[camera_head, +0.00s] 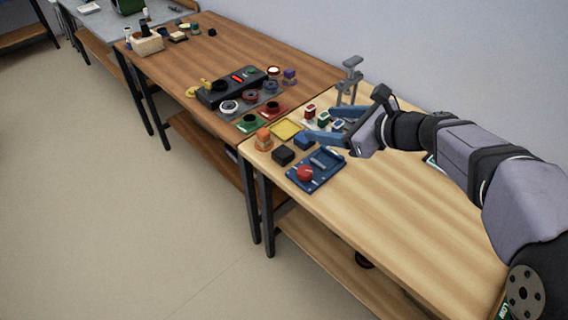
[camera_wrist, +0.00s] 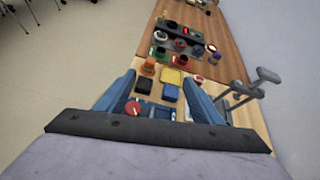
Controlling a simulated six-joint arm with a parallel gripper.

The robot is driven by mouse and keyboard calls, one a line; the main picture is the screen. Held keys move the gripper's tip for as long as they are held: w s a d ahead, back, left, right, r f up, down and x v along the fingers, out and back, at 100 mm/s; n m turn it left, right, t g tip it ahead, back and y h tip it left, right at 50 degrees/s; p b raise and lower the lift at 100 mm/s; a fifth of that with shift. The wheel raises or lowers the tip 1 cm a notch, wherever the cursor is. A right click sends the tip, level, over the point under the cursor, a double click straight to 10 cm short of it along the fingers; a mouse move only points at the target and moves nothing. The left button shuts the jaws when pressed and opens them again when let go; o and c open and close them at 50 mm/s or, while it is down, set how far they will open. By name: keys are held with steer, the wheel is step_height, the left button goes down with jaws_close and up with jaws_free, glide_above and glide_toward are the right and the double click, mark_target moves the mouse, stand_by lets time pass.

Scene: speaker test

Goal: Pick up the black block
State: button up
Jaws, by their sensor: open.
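The black block (camera_head: 283,155) sits on the light wooden table near its left front edge. A blue block (camera_head: 304,142) sits just behind it to the right. My gripper (camera_head: 320,124) is open and empty, with blue fingers, above the table to the right of the black block. In the wrist view the black block (camera_wrist: 143,86) shows between my open gripper's fingers (camera_wrist: 159,76), closer to the left finger. The blue block (camera_wrist: 170,92) is to its right.
A blue tray (camera_head: 325,178) with a red knob (camera_head: 305,173) lies in front of the block. An orange object (camera_head: 263,139) and yellow plate (camera_head: 286,130) are behind. A grey clamp (camera_head: 350,80) stands at the back edge.

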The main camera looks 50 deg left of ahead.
steer(key=s+a+m+y+b, duration=0.1)
steer(key=a+m, duration=0.1)
steer(key=a, duration=0.3)
glide_toward(284, 152)
steer(key=shift+w+a+f, duration=0.35)
steer(key=shift+w+a, duration=0.1)
steer(key=shift+a, duration=0.1)
steer(key=shift+s+p+x, duration=0.2)
steer(key=shift+p+x, duration=0.25)
steer(key=shift+x, duration=1.35)
steer(key=shift+s+p+x, duration=0.25)
steer(key=shift+p+x, duration=0.2)
steer(key=shift+x, duration=1.4)
steer(key=c, duration=1.2)
steer(key=shift+r, duration=0.1)
step_height(284, 152, up, 10)
